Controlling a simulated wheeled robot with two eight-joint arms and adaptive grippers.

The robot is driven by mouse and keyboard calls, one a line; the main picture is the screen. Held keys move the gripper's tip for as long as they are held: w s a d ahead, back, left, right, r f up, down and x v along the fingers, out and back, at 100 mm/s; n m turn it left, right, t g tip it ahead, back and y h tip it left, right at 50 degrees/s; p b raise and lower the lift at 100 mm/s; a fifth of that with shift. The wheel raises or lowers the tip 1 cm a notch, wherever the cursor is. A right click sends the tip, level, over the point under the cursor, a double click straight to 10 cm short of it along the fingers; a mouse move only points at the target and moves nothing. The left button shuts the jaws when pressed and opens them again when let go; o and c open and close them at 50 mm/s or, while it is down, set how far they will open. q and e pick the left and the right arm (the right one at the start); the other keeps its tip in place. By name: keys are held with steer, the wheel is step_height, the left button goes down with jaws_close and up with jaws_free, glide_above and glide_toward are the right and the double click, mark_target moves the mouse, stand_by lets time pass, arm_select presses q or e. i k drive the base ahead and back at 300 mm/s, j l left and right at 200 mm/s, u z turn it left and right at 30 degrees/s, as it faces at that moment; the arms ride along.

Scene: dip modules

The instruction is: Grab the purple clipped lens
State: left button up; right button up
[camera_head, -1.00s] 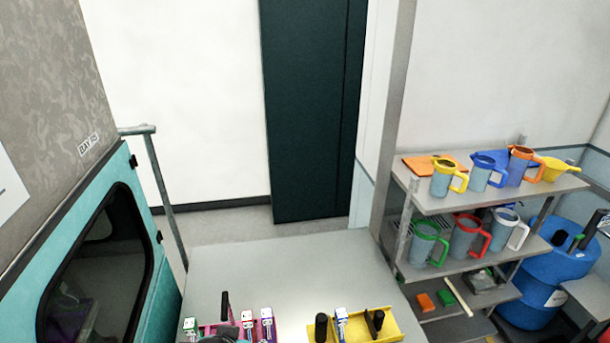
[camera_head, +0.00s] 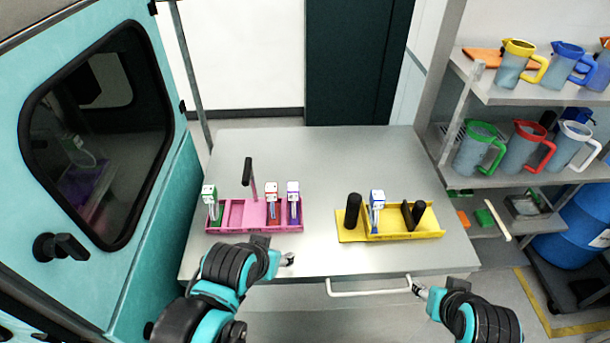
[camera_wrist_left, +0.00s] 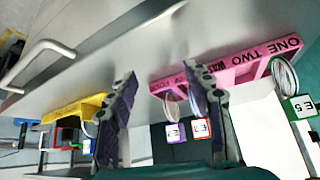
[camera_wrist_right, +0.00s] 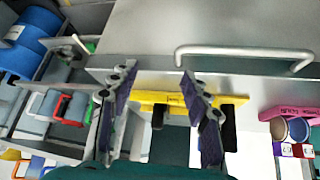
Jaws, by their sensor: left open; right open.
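The purple clipped lens (camera_head: 293,203) stands upright in the rightmost slot of the pink tray (camera_head: 254,230) on the table. It also shows in the left wrist view (camera_wrist_left: 175,133), beyond the fingers, and in the right wrist view (camera_wrist_right: 284,149) at the right edge. A red clipped lens (camera_head: 272,205) stands just left of it, and a green one (camera_head: 210,203) at the tray's left end. My left gripper (camera_head: 287,259) is open and empty, in front of the pink tray. My right gripper (camera_head: 419,289) is open and empty at the table's front right; its fingers show in its wrist view (camera_wrist_right: 158,72).
A yellow tray (camera_head: 390,233) to the right holds a blue clipped lens (camera_head: 376,210) and black upright parts. A dark handle (camera_head: 248,172) rises above the pink tray. A white handle bar (camera_head: 368,288) runs along the table front. The table's back is clear.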

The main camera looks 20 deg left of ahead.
mark_target(292, 188)
steer(key=k+u, duration=0.35)
steer(key=k+j+u, duration=0.15)
steer(key=k+u, duration=0.25)
steer(key=i+l+u, duration=0.15)
steer(key=l+u, duration=0.35)
steer(key=l, duration=0.2)
steer(key=i+l+u, duration=0.1)
steer(key=l+u, duration=0.35)
steer(key=l, duration=0.25)
